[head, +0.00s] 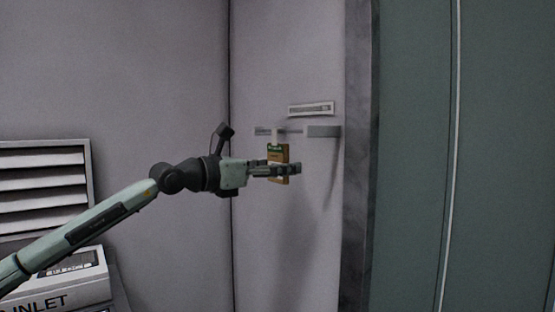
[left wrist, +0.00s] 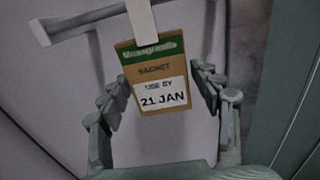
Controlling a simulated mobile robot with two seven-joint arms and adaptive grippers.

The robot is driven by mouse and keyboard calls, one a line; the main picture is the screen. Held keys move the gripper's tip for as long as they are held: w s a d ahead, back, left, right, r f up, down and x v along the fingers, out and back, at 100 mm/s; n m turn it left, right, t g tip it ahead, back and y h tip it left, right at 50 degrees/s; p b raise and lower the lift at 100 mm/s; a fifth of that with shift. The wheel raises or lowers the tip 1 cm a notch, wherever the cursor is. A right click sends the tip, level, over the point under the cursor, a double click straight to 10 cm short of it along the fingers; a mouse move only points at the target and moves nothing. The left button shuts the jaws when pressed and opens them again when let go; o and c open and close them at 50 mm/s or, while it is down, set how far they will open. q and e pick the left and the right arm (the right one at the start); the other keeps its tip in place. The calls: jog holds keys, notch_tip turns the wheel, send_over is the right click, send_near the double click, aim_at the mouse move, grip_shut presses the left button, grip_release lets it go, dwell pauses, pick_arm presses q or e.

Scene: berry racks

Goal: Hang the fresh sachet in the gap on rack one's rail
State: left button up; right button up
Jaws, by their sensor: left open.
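A brown sachet (head: 278,154) with a green band hangs upright by a white strap (head: 275,136) from the thin rail (head: 290,131) on the grey wall. My left gripper (head: 290,168) is at the sachet's lower part. In the left wrist view its fingers (left wrist: 158,88) stand open on both sides of the sachet, with space visible on each side. My right gripper is in neither view.
A small label plate (head: 311,109) is on the wall above the rail. A grey block (head: 322,131) is at the rail's right end. A dark wall edge (head: 360,150) and green panel (head: 415,150) stand to the right. A louvred vent (head: 42,185) and a box marked "INLET" (head: 60,285) are at left.

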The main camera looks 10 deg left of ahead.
pick_arm(q)
jog(key=c, duration=0.7)
jog(key=shift+r, duration=0.1)
jog(key=shift+r+p, duration=0.35)
jog(key=shift+r, duration=0.3)
